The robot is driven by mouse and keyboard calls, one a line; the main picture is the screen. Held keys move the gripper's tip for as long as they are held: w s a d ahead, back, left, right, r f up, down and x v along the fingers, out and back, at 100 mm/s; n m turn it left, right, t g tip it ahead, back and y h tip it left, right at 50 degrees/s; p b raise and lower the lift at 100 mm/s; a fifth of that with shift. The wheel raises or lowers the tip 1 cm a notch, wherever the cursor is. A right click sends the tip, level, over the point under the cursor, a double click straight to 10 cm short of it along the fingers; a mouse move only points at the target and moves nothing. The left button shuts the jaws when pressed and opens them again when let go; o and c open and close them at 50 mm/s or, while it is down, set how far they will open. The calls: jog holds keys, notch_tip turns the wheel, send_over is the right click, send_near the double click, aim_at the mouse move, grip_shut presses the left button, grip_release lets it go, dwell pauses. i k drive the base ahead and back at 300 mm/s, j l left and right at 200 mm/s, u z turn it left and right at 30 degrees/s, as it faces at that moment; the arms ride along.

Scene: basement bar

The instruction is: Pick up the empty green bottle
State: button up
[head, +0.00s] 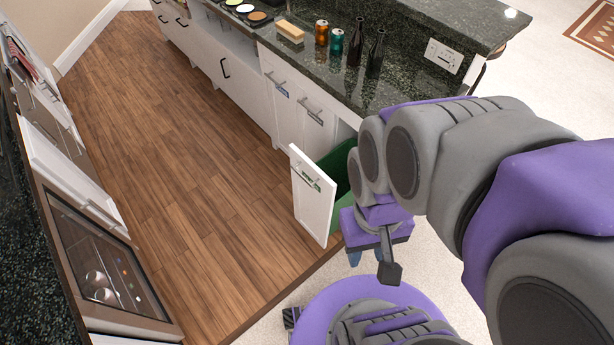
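Two dark, narrow-necked bottles stand upright on the dark stone counter: the left bottle (354,45) and the right bottle (375,55). Both look brown to black here, and I cannot tell which is green or whether either is empty. My gripper (367,257) is low, in front of the cabinets and beside the pulled-out bin drawer, well below and apart from the bottles. Its fingers point down and are partly hidden by my own arm parts, so their opening is unclear. I see nothing held in it.
An orange can (321,33), a teal can (336,42) and a tan block (290,31) stand left of the bottles. A white drawer front (312,196) with a green bin (337,163) juts out below the counter. The wooden floor (180,150) to the left is clear.

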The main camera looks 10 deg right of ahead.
aim_at(376, 54)
jog(key=i+z, duration=0.1)
jog(key=z, duration=0.4)
jog(key=j+z, duration=0.15)
jog(key=z, duration=0.3)
jog(key=i+j+z, duration=0.1)
jog(key=z, duration=0.4)
jog(key=j+z, duration=0.15)
jog(key=z, duration=0.3)
jog(key=i+j, duration=0.1)
jog(key=j, duration=0.65)
jog(key=i+j, duration=0.1)
jog(key=j, duration=0.7)
